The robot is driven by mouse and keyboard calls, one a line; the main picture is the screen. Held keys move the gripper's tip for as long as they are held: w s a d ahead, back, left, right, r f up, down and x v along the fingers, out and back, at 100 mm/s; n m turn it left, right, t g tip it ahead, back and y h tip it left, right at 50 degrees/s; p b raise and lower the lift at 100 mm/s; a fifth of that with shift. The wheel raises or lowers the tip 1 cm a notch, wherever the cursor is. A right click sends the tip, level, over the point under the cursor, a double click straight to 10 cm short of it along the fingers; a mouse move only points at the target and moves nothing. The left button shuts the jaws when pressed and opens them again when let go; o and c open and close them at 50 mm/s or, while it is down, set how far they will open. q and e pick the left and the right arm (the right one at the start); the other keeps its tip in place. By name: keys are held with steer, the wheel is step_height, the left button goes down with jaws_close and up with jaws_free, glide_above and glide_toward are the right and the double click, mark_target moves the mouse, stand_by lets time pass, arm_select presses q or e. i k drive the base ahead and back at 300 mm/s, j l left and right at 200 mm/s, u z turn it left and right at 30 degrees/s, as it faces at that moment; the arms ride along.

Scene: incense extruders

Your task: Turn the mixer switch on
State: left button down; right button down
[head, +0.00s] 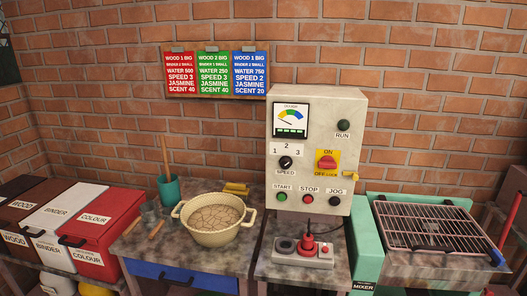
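A pale grey control box (316,150) stands upright on a table against the brick wall. On its front right is a red rotary switch (327,162) on a yellow plate marked ON at the top and OFF LOCK below. The red handle looks roughly horizontal, but its exact setting is too small to tell. A green machine (366,245) labelled MIXER (363,287) stands right of the box, with a metal grille on top. Neither of my grippers is in view.
The box also has a speed knob (285,163), a green start button (282,197), a red stop button (308,199) and a RUN lamp (344,125). A pendant with a red knob (308,245) lies before it. A cream pot (213,239) stands left.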

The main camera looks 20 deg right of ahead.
mark_target(327, 162)
steer(key=z, duration=1.2)
